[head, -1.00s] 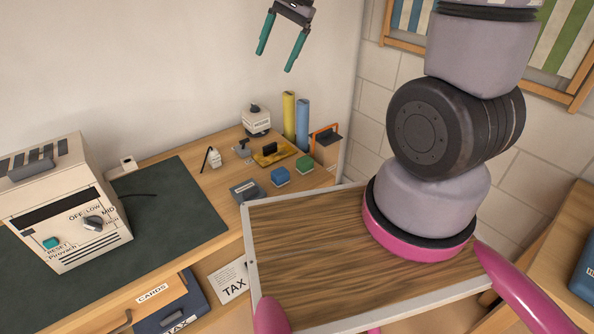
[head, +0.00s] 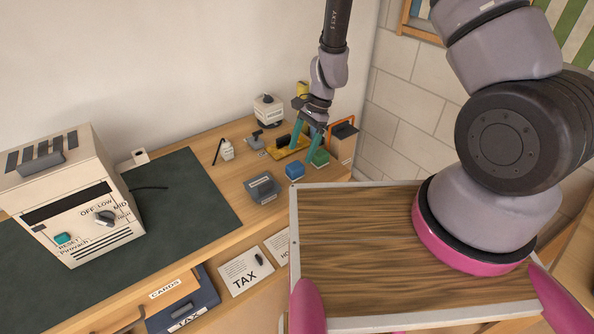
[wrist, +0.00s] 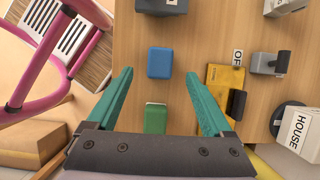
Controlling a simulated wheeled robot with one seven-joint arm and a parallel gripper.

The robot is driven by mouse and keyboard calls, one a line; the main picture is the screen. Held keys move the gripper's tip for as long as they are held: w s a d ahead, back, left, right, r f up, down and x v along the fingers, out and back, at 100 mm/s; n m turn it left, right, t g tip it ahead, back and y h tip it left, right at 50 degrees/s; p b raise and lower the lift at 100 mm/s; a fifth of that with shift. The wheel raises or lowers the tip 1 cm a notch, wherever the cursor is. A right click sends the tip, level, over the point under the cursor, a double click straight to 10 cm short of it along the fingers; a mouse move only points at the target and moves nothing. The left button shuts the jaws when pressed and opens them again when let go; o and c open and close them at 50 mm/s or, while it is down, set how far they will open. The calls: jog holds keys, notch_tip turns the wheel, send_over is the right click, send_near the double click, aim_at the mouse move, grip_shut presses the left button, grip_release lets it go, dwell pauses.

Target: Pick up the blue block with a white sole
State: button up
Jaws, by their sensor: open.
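The small blue block (head: 294,170) sits on the wooden desk, left of a green block (head: 320,158). In the wrist view the blue block (wrist: 160,63) lies centred just beyond the fingertips, and the green block (wrist: 155,118) shows between the fingers, closer to the palm. A white sole is not clear on the blue block; the green one shows a pale edge. My gripper (head: 305,148) has teal fingers pointing down over the desk, just behind and above the blocks. It is open and empty, and in the wrist view its fingers (wrist: 158,76) are spread wider than the blue block.
A yellow tool base (head: 290,145) stands close behind the blocks, with a grey box (head: 263,187) to their left. My wood-topped deck is in front.

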aim_at(295, 165)
jog(key=x, duration=0.6)
jog(key=shift+a+f, duration=0.15)
jog(key=shift+f, duration=0.2)
jog(key=shift+c, duration=0.3)
grip_shut()
jog(key=shift+r, duration=0.15)
notch_tip(295, 165, up, 10)
jog(key=shift+f, duration=0.1)
